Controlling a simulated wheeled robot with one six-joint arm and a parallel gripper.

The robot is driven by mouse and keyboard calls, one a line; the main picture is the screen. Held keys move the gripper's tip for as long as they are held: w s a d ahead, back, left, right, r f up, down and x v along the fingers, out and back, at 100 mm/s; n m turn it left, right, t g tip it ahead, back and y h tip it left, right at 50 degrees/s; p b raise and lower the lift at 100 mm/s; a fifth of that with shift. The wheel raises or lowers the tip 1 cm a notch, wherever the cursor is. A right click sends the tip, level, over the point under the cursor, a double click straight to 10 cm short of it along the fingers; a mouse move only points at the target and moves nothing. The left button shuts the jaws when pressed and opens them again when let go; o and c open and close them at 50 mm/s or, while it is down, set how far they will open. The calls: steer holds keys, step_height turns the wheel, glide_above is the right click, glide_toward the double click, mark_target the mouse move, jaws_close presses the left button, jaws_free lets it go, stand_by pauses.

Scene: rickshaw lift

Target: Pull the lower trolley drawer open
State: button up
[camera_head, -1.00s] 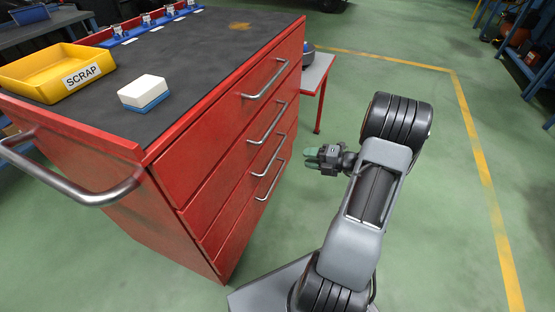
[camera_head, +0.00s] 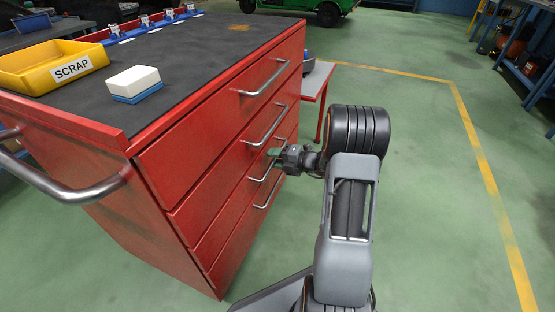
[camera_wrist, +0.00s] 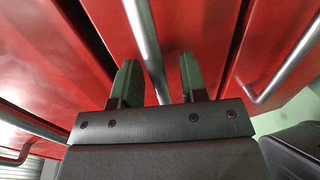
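The red trolley (camera_head: 118,190) has several drawers stacked on its front, each with a silver bar handle. The third handle from the top (camera_head: 259,178) is partly covered by my gripper (camera_head: 274,157) in the head view. The bottom handle (camera_head: 268,192) sits just below it. The drawers look shut. In the wrist view, my gripper (camera_wrist: 160,85) is open, its two green fingers apart. A silver handle bar (camera_wrist: 147,45) runs between them, nearer the left finger. I cannot tell whether either finger touches it.
On the trolley top are a yellow SCRAP bin (camera_head: 50,68) and a white-and-blue block (camera_head: 135,84). A push handle (camera_head: 75,194) sticks out at the left. A grey table (camera_head: 318,78) stands behind the trolley. The green floor at right is clear.

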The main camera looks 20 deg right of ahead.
jaws_close()
stand_by(0.4)
